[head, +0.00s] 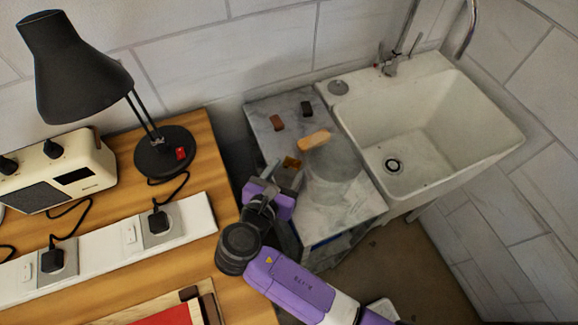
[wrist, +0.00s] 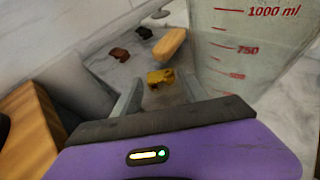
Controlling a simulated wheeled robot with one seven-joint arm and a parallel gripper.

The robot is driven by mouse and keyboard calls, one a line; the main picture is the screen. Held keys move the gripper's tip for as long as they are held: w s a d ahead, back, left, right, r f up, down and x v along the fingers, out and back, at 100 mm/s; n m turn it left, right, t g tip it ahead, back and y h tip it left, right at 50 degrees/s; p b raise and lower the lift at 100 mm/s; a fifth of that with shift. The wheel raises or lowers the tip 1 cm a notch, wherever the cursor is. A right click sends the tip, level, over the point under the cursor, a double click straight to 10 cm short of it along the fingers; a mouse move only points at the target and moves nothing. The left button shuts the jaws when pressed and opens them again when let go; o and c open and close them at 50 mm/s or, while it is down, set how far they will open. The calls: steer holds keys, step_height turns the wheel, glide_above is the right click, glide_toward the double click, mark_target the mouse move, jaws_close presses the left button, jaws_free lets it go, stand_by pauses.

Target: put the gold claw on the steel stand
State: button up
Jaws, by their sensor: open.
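The gold claw (head: 291,162) is a small yellow-gold piece on the grey marble top. It also shows in the wrist view (wrist: 160,77), just beyond and between my fingertips. My gripper (head: 287,180) is open and points at it from the near side; the wrist view shows both fingers (wrist: 160,92) apart, with nothing clearly held. I cannot pick out the steel stand with certainty. A small round grey metal piece (head: 338,88) sits on the sink's back left corner, and I cannot tell whether it is the stand.
A clear measuring beaker (head: 333,172) stands close right of my gripper. A tan block (head: 314,139), a red-brown piece (head: 277,122) and a black piece (head: 307,108) lie farther back. The wooden bench (head: 205,165) is left; the white sink (head: 470,85) is right.

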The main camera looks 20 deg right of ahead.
steer(key=v, duration=1)
steer(key=shift+s, duration=0.2)
steer(key=shift+a, duration=0.15)
